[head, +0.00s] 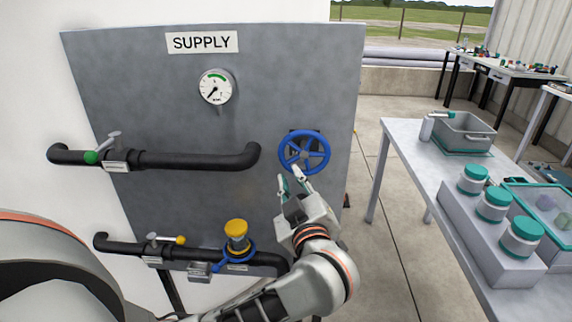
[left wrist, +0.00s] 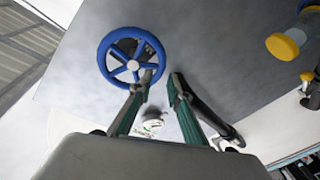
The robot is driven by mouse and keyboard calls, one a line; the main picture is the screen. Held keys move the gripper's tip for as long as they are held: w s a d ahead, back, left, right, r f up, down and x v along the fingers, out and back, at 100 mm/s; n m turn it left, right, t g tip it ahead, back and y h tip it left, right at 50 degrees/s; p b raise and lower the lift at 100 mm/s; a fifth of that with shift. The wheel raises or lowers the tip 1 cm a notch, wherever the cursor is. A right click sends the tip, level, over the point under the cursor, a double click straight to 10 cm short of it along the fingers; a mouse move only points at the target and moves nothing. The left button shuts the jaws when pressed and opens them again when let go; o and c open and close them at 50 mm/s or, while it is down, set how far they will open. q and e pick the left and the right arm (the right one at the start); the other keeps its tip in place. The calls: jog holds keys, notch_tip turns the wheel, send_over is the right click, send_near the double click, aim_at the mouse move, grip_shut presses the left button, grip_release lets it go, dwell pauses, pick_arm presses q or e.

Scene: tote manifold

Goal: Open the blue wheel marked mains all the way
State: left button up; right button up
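The blue spoked wheel (head: 304,152) stands on the right part of the grey panel in the head view. It also shows in the left wrist view (left wrist: 132,65), upper left. I cannot read a "mains" mark on it. My left gripper (head: 290,177) is just below and left of the wheel, its fingers pointing up toward the panel. Its two green-padded fingers (left wrist: 161,80) are apart with nothing between them. In the left wrist view the left fingertip overlaps the wheel's lower rim; I cannot tell whether they touch. My right gripper is not in view.
The panel (head: 130,75) carries a SUPPLY sign (head: 202,43), a gauge (head: 216,87), and black pipes (head: 195,160) with a green-knobbed lever (head: 92,157). Below are a yellow-knobbed lever (head: 180,240) and yellow cap (head: 236,228). A table (head: 405,135) with jars stands right, beyond clear floor.

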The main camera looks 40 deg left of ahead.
aim_at(286, 164)
pick_arm(q)
jog(key=b+x, duration=0.1)
jog(key=x, duration=0.5)
jog(key=shift+a+f, duration=0.1)
jog(key=shift+f, duration=0.1)
jog(key=shift+w+a+r+b, duration=0.1)
jog(key=shift+w+a+b, duration=0.25)
jog(key=shift+w+a, duration=0.15)
grip_shut()
